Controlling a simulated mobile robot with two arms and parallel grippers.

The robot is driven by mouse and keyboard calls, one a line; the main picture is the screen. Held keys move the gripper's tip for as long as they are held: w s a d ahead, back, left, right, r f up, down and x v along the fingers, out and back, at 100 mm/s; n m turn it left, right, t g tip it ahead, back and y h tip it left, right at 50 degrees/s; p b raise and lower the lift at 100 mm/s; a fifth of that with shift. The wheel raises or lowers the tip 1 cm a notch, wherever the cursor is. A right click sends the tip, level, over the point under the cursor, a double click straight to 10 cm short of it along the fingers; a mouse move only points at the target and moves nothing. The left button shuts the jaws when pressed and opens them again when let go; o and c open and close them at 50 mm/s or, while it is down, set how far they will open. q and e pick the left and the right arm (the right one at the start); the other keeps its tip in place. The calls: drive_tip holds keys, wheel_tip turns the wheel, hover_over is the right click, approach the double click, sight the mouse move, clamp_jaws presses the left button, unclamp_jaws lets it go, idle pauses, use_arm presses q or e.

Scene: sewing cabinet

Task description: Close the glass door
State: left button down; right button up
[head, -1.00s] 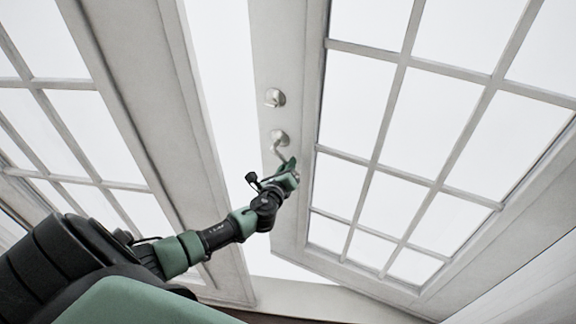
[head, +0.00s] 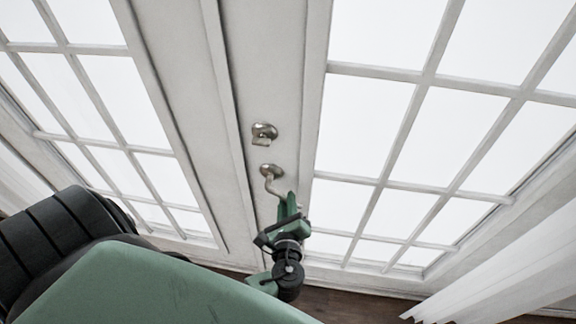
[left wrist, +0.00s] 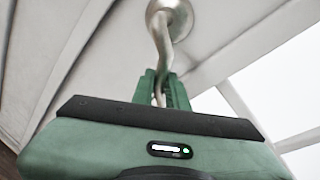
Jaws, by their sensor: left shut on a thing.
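The glass door (head: 318,190) is the right-hand panel in the head view, white-framed with a grid of panes. Its edge lies along the left panel's frame, with only a thin dark line between them. A metal lever handle (head: 270,172) sits on its stile, below a round lock (head: 264,133). My left gripper (head: 287,208) is shut on the lever's lower end. In the left wrist view the curved lever (left wrist: 160,45) runs down between the green fingers (left wrist: 167,90). My right gripper is not in view.
A second glass-paned panel (head: 150,110) stands at the left. A white curtain (head: 510,265) hangs at the lower right. Dark wooden floor (head: 350,303) shows below the door.

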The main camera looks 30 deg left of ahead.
use_arm(q)
drive_tip(key=shift+s+d+f, duration=0.4)
drive_tip(key=shift+s+d, duration=0.3)
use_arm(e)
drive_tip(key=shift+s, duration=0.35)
use_arm(q)
drive_tip(key=shift+s, duration=0.2)
drive_tip(key=c, duration=1.6)
unclamp_jaws()
drive_tip(key=shift+o, duration=1)
drive_tip(key=shift+d+r+g, duration=0.15)
drive_tip(key=shift+r+g, duration=0.1)
drive_tip(key=shift+g, duration=0.05)
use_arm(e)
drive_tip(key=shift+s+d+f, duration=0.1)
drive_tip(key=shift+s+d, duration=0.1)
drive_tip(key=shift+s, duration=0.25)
use_arm(q)
drive_tip(key=shift+s, duration=0.15)
